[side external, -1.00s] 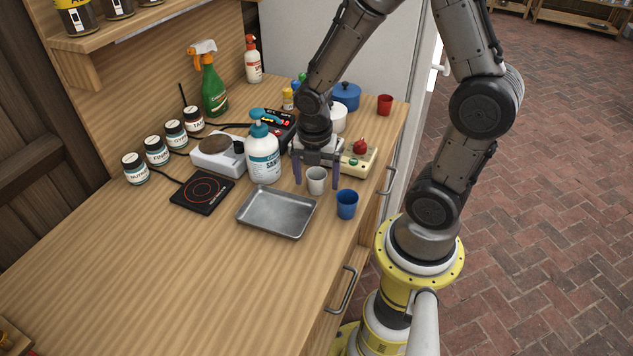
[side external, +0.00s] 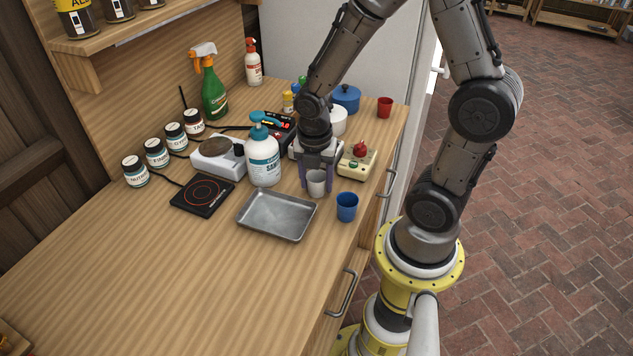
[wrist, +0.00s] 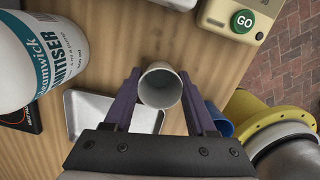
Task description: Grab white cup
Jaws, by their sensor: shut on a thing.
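The white cup (side external: 316,183) stands upright on the wooden counter, behind the metal tray's right corner. My gripper (side external: 316,182) points down over it, with one purple finger on each side of the cup. In the wrist view the cup (wrist: 160,87) sits between the fingers of my gripper (wrist: 160,92), its open rim facing the camera. The fingers are shut on the cup's sides. The cup looks empty.
A blue cup (side external: 347,206) stands close on the right.

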